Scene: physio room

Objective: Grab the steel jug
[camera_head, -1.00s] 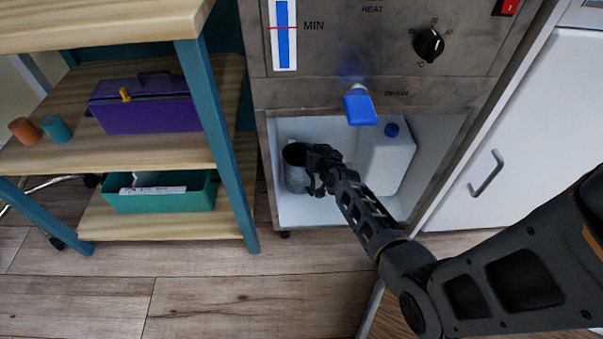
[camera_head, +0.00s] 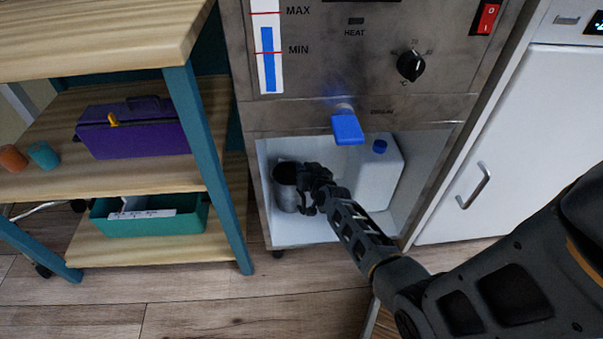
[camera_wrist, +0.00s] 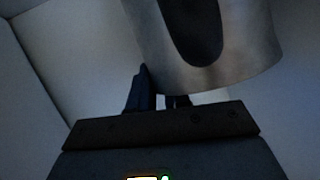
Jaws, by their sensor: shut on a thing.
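The steel jug (camera_head: 285,190) is a grey metal vessel with a dark open top, upright in the white-lined lower bay of the steel cabinet, on its left side. My gripper (camera_head: 308,190) reaches in from the right and is shut on the jug at its right side. In the wrist view the jug (camera_wrist: 245,60) fills the upper middle, with a dark elongated shape on its near side. My gripper (camera_wrist: 162,95) shows below it, its fingers partly hidden behind the jug. I cannot tell whether the jug still touches the bay floor.
A white canister (camera_head: 377,178) with a blue cap stands right of the jug. A blue tap lever (camera_head: 347,129) juts out above the bay. A wooden shelf unit (camera_head: 120,182) with teal legs stands at the left, holding a purple toolbox (camera_head: 135,130) and green bin (camera_head: 165,222).

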